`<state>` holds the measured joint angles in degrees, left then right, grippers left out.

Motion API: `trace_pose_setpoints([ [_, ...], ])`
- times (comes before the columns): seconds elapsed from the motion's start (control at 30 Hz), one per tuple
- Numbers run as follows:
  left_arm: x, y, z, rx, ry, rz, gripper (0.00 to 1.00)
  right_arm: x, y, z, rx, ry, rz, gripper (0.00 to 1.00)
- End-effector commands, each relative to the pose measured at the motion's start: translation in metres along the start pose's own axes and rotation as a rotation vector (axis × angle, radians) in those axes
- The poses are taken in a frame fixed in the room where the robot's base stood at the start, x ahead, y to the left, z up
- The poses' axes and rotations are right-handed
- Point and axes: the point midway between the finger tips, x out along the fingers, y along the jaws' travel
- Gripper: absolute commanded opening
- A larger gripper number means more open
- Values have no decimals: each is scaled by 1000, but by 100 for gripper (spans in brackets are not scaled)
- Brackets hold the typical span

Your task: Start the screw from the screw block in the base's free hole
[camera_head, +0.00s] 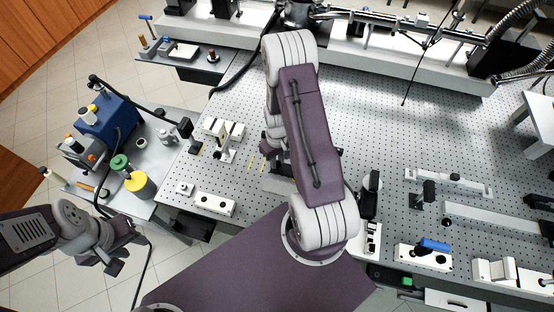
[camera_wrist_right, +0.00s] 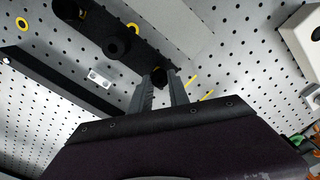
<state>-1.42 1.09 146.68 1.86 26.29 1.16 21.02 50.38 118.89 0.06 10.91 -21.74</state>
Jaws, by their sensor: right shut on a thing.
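My right gripper (camera_wrist_right: 165,90) is shut on a small dark piece, the screw (camera_wrist_right: 160,77), at its fingertips in the right wrist view. The fingertips are over the near end of a dark base (camera_wrist_right: 130,48) with a round black post on it. The free hole cannot be made out past the fingers. In the head view my right arm hides most of the base (camera_head: 276,184) and the screw. A white block with dark holes (camera_head: 215,204), seemingly the screw block, lies at the breadboard's front left. My left gripper (camera_head: 119,256) is off the breadboard, seemingly open and empty.
Yellow strokes (camera_wrist_right: 200,86) mark the breadboard beside the base. A white mount (camera_head: 222,135) stands left of my right arm. Black optics (camera_head: 370,198) stand right of the arm. The breadboard (camera_head: 400,130) behind them is mostly clear.

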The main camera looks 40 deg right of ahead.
Motion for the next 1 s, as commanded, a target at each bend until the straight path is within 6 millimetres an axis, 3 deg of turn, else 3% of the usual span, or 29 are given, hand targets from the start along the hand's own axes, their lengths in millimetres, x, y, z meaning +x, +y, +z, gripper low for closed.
trace_pose_setpoints([
  [0.03,-1,0,0,0,0,0,36,-3,1,-3,-1,8,3,30],
  [0.1,-1,0,0,0,0,0,36,-3,1,-3,-1,8,3,47],
  [0.47,1,0,0,0,0,0,36,-5,1,-2,-3,6,3,47],
  [0.57,4,0,0,0,0,0,36,-18,1,-2,-3,9,4,47],
  [0.8,13,0,1,0,0,0,36,-70,1,-2,-3,11,5,47],
  [1.0,15,0,2,0,0,0,36,-92,0,-1,-2,7,3,47],
])
